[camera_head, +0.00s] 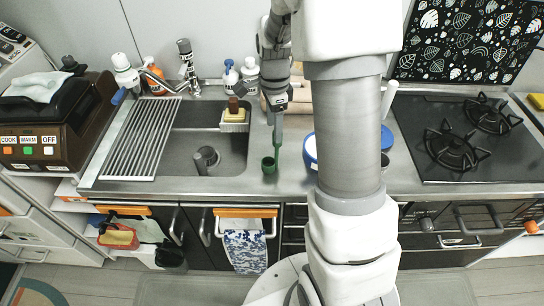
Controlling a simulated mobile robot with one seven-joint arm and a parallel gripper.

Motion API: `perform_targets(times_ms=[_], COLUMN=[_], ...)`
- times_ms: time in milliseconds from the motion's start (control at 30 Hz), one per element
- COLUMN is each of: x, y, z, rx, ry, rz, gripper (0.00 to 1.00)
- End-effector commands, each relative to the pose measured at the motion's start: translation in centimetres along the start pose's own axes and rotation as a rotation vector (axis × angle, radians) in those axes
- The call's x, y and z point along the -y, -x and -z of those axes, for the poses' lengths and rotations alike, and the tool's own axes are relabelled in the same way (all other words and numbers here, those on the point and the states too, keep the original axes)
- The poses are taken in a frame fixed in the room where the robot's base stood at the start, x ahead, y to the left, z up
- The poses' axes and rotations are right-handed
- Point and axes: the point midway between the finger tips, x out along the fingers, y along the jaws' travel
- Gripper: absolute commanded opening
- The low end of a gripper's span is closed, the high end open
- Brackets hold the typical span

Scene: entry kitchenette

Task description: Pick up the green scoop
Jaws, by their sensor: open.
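The green scoop (268,165) is on the steel counter just right of the sink, its small round cup darker green. A slim grey-green upright part, which looks like its handle, rises from the cup towards my gripper. My gripper (277,112) points down from above, over the counter between the sink and my arm column. It is open, with its fingertips close to the top of that upright part. I cannot tell whether they touch it or stand around it.
The sink (215,150) with a drying rack (140,140) lies to the left. A sponge in a holder (236,115) sits at its right rim. Bottles (231,75) stand behind. A blue-rimmed container (311,150) is right of the scoop, partly hidden by my arm. The stove (465,165) is farther right.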

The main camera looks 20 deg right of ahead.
Motion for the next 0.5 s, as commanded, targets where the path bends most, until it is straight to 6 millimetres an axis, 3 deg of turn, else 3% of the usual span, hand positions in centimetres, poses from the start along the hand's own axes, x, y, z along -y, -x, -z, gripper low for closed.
perform_targets(times_ms=[100, 333, 500], x=[0.0, 0.0, 0.1], y=[-1.7, -3.2, -5.6], z=[0.0, 0.2, 0.8], rx=[0.001, 0.000, 0.001], ry=[0.001, 0.000, -0.001], rz=[-0.002, -0.001, -0.003], gripper=[0.67, 0.67, 0.67])
